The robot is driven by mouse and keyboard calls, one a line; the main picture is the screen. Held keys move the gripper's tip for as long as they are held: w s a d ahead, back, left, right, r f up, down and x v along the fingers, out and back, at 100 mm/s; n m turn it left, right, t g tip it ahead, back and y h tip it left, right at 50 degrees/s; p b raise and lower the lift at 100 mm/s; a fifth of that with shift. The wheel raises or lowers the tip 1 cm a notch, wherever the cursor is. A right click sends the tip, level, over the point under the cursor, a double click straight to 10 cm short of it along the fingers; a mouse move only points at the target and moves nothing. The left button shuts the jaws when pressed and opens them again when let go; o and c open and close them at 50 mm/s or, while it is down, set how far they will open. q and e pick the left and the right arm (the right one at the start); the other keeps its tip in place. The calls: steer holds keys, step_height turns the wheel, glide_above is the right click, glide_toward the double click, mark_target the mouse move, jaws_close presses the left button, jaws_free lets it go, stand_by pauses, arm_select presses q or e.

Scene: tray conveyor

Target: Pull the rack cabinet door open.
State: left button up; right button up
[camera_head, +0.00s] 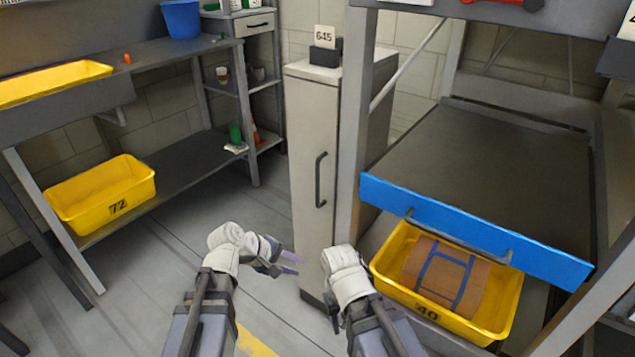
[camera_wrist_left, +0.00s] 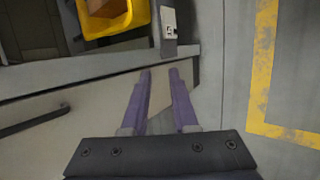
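The rack cabinet (camera_head: 297,72) is a narrow pale unit with its door (camera_head: 303,205) shut. A dark upright bar handle (camera_head: 320,180) is on the door. The left wrist view shows the pale door face (camera_wrist_left: 85,120) and the handle (camera_wrist_left: 33,122) at its left edge. My left gripper (camera_head: 290,263) is in front of the cabinet, lower than the handle and left of it. Its two purple fingers (camera_wrist_left: 160,80) are apart with nothing between them, and they do not touch the handle. My right gripper (camera_head: 333,312) is low before the cabinet; its fingers are mostly hidden behind its wrist.
A blue-fronted shelf (camera_head: 470,226) juts out right of the cabinet, above a yellow bin (camera_head: 385,262) holding a strapped brown package (camera_head: 447,275). A workbench (camera_head: 170,52) with yellow bins is at left. The floor (camera_head: 215,200) between bench and cabinet is clear.

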arm_select(q)
steer(key=w+d+r+n+t+h, duration=0.2)
steer(key=w+r+n+t+h, duration=0.15)
steer(key=r+n, duration=0.35)
step_height(320, 180, up, 10)
steer(key=n+t+h, duration=0.3)
steer(key=n+t, duration=0.2)
steer(key=n, duration=0.5)
glide_above(317, 204)
steer(key=shift+w+f+g+y, duration=0.2)
steer(key=shift+w+g+y, duration=0.05)
steer(key=shift+w, duration=0.05)
jaws_close()
